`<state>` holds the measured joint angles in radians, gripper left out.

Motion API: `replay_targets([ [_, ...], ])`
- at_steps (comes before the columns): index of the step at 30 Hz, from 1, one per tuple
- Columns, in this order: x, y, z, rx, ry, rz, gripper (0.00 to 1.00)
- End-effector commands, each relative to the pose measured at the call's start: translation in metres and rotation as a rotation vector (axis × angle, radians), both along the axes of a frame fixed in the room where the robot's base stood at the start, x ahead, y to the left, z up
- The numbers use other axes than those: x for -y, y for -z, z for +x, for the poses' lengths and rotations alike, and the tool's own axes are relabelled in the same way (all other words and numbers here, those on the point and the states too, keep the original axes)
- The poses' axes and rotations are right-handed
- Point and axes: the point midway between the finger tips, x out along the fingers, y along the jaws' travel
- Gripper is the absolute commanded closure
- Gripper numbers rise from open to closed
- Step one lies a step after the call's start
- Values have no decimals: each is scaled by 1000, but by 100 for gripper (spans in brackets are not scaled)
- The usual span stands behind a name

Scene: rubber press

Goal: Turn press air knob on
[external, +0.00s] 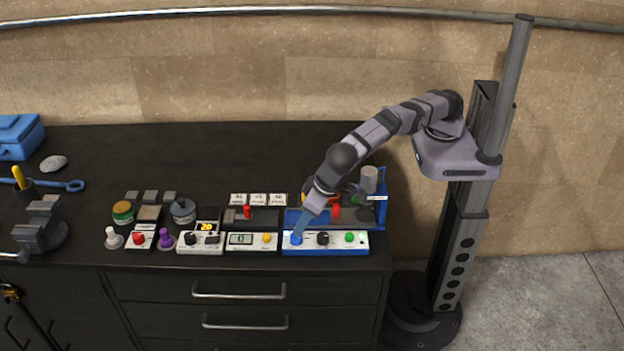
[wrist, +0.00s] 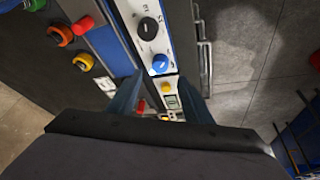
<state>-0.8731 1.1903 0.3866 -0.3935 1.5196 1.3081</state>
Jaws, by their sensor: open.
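The blue-edged control panel (external: 337,248) at the right end of the bench has a blue knob (external: 296,238), a black knob (external: 323,238) and a green button (external: 350,237). Its labels are too small to read, so I cannot tell which knob is the press air knob. My gripper (external: 302,226) points down just above the blue knob. In the wrist view, my gripper (wrist: 160,98) is open, its two fingers apart. The blue knob (wrist: 160,63) lies just beyond the fingertips, and the black knob (wrist: 148,28) is farther up the panel. Contact cannot be made out.
A neighbouring panel with a display (external: 242,239) and yellow button (external: 266,238) sits left of the blue-edged panel. A red handle (external: 247,212) stands behind it. Several buttons and tins lie farther left.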

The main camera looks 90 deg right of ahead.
Motion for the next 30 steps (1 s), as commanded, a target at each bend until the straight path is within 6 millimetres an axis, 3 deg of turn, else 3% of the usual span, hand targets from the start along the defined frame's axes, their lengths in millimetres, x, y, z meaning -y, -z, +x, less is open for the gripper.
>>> replay_targets([
  [5,3,-6,4,6,8,8,55],
  [8,4,-27,10,29,16,34,55],
  [13,14,-79,18,72,38,83,55],
  [18,43,-98,7,41,51,58,55],
  [23,58,-85,-4,10,0,47,55],
  [26,61,-61,-13,-14,-68,44,55],
  [30,60,-13,-24,-49,-182,40,55],
])
